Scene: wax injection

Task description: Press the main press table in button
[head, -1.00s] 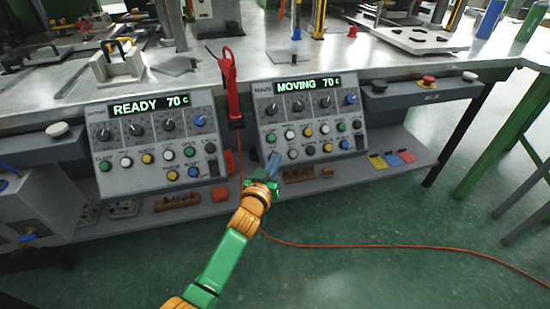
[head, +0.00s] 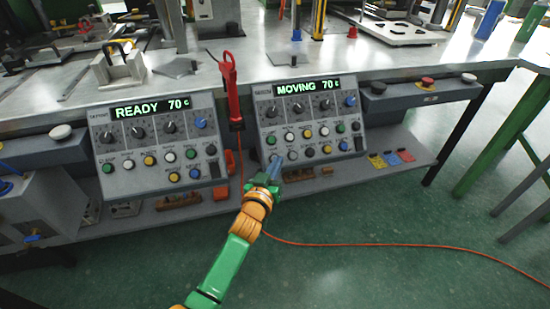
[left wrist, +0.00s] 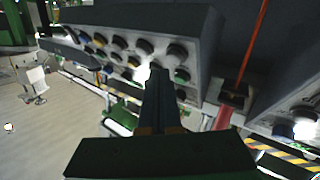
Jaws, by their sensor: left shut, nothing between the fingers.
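The main press panel (head: 310,112) is the right one of two sloped grey control boxes in the head view. Its green display (head: 308,87) reads MOVING 70 C. Below are knobs and two rows of coloured buttons; their small labels are not legible. My left gripper (head: 273,167) is shut and empty, its tips at the panel's lower left, close to the lower-row buttons. It hides part of that corner; contact cannot be told. In the left wrist view the shut fingers (left wrist: 158,80) point at the panel's buttons, beside a bright white button (left wrist: 141,73). My right gripper is not in view.
The left control box (head: 155,140) reads READY 70 C. A red tool (head: 230,85) hangs between the boxes. An orange cable (head: 400,246) crosses the floor. A red button (head: 427,83) sits on the bench front at right. Small blocks lie on the lower shelf (head: 345,178).

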